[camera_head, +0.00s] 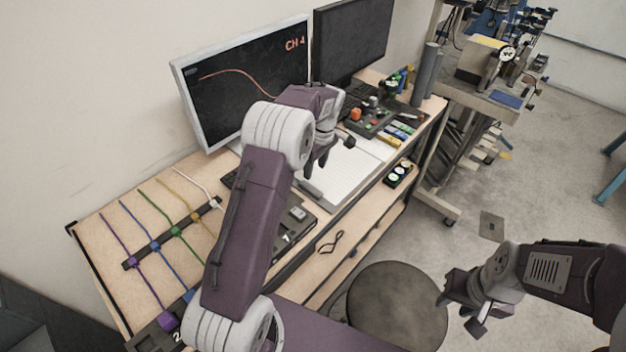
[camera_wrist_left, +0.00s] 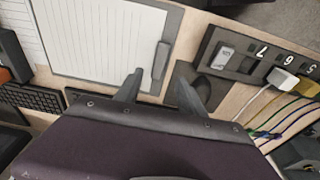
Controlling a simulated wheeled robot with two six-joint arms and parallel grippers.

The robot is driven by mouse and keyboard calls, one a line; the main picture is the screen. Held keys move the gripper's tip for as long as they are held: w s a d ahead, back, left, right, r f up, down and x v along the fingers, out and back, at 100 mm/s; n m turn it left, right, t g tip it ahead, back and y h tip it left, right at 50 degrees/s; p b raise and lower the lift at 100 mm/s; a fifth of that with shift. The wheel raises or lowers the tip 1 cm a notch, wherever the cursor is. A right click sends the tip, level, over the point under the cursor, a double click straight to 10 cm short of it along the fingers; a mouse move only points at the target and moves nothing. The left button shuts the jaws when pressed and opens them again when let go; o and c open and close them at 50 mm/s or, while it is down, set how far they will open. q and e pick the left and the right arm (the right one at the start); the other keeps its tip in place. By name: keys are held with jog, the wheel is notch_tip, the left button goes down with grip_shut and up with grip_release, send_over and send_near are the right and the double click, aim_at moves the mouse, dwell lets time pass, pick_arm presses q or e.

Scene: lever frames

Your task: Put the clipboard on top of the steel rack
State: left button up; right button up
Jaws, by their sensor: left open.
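The clipboard, a grey board with lined white paper (camera_head: 345,172), lies flat on the desk below the monitors. It also shows in the left wrist view (camera_wrist_left: 100,38), with its clip near the fingers. My left gripper (camera_head: 317,163) is open and empty above the clipboard's clip end; its two fingers (camera_wrist_left: 160,88) stand apart in the wrist view. My arm hides part of the board. A steel rack (camera_head: 490,100) with equipment on it stands past the desk's right end. My right gripper (camera_head: 460,314) is open and empty, low at the right over the floor.
Two monitors (camera_head: 245,85) stand along the wall. A control box with coloured buttons (camera_head: 368,118) sits beyond the clipboard. Coloured cables (camera_head: 160,230) and a numbered socket panel (camera_wrist_left: 258,58) lie nearer. A round stool (camera_head: 398,305) stands before the desk.

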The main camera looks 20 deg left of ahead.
pick_arm(q)
jog(key=s+d+m+h, duration=0.1)
jog(key=s+d+m, duration=0.2)
jog(key=s+m, duration=0.4)
jog(key=s+d+f+m, duration=0.1)
jog(key=s+d+m, duration=0.3)
jog(key=s, duration=1.3)
jog(key=m, duration=0.3)
jog(key=shift+s+t+h, duration=0.3)
jog(key=shift+s+h, duration=0.1)
